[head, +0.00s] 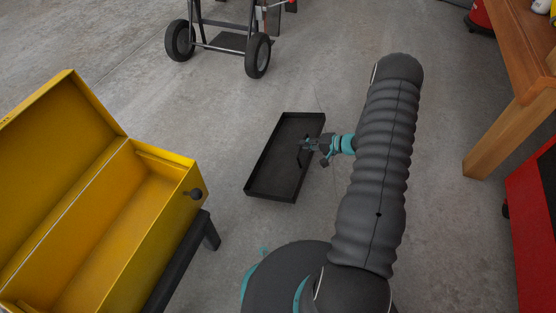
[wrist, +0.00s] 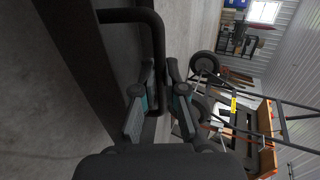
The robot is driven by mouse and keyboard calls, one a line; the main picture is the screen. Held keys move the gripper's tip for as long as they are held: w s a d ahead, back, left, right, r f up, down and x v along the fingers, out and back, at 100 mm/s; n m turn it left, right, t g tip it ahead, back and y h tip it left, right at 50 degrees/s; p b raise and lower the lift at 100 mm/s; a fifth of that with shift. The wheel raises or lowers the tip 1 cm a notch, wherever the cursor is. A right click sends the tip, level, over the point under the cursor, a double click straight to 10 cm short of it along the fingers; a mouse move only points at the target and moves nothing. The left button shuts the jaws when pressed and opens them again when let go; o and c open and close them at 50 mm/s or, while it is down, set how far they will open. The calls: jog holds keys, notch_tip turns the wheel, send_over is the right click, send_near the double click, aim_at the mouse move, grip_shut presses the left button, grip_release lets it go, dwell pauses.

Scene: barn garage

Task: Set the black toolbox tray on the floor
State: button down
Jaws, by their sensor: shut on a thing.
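The black toolbox tray (head: 272,172) is a shallow, empty, rectangular tray in the middle of the head view, roughly level. My gripper (head: 307,144) is at the tray's upright handle, reaching in from the right, and is shut on it. In the wrist view my gripper's fingers (wrist: 159,95) stand on both sides of the dark handle bar, with the tray (wrist: 82,65) filling the left. I cannot tell whether the tray's underside touches the floor (head: 225,115) or hangs just above it.
An open, empty yellow toolbox (head: 120,220) stands at left on a black support (head: 183,262). A hand truck (head: 222,38) with black wheels stands at the back. A wooden bench (head: 515,110) and a red cabinet (head: 535,230) are at right. Bare concrete surrounds the tray.

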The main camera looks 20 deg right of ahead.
send_over(273, 158)
jog(key=s+d, duration=0.2)
jog(key=d, duration=0.2)
jog(key=f, duration=0.4)
jog(key=shift+s+a+f+b, duration=0.2)
jog(key=shift+a+f+b, duration=0.05)
jog(key=shift+f+b, duration=0.05)
jog(key=shift+a+f+b, duration=0.1)
jog(key=shift+f+b, duration=0.25)
jog(key=shift+f, duration=1.8)
jog(key=c, duration=1.2)
grip_release()
jog(key=shift+c, duration=0.2)
jog(key=shift+r, duration=0.1)
